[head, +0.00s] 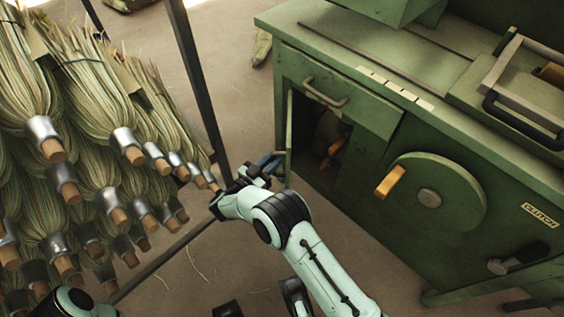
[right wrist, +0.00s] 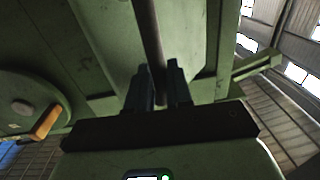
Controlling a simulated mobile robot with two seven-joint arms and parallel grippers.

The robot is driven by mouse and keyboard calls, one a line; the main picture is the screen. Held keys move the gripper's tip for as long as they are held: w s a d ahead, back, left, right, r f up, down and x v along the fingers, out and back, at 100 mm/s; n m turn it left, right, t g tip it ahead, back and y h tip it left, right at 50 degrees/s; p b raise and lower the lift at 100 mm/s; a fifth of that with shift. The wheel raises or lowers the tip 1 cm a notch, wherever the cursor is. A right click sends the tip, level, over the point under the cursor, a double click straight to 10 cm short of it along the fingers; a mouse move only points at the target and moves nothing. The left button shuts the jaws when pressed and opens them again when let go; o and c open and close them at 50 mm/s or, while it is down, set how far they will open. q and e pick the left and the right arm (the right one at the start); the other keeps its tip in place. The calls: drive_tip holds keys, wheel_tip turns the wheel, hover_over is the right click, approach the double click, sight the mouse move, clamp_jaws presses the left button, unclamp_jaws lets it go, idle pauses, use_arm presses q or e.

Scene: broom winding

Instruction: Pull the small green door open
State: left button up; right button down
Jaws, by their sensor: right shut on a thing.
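The small green door (head: 289,125) stands open under the drawer at the left end of the green machine, seen nearly edge-on in the head view. The dark compartment (head: 322,150) beside it shows an orange-handled part inside. My right gripper (head: 268,165) is at the door's lower outer side. In the right wrist view its two dark fingers (right wrist: 160,90) are closed around a dark bar handle (right wrist: 149,38) in front of green panels. The fingers hide part of the handle. My left gripper is not in view.
The machine has a drawer with a handle (head: 325,93) above the compartment and a round green wheel with an orange grip (head: 390,181) to its right. Brooms (head: 95,150) hang on a dark rack at left. Bare floor (head: 235,60) lies between rack and machine.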

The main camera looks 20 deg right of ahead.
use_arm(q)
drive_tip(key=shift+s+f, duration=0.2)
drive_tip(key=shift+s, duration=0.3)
use_arm(e)
drive_tip(key=shift+w+a+r, duration=0.1)
drive_tip(key=shift+w+a, duration=0.25)
drive_tip(key=shift+w, duration=0.45)
drive_tip(key=shift+r, duration=0.1)
drive_tip(key=c, duration=1.2)
unclamp_jaws()
drive_tip(key=shift+d, duration=0.1)
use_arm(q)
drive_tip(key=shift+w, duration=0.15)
use_arm(e)
drive_tip(key=shift+o, duration=0.2)
drive_tip(key=shift+f, duration=0.2)
drive_tip(key=shift+a, duration=0.2)
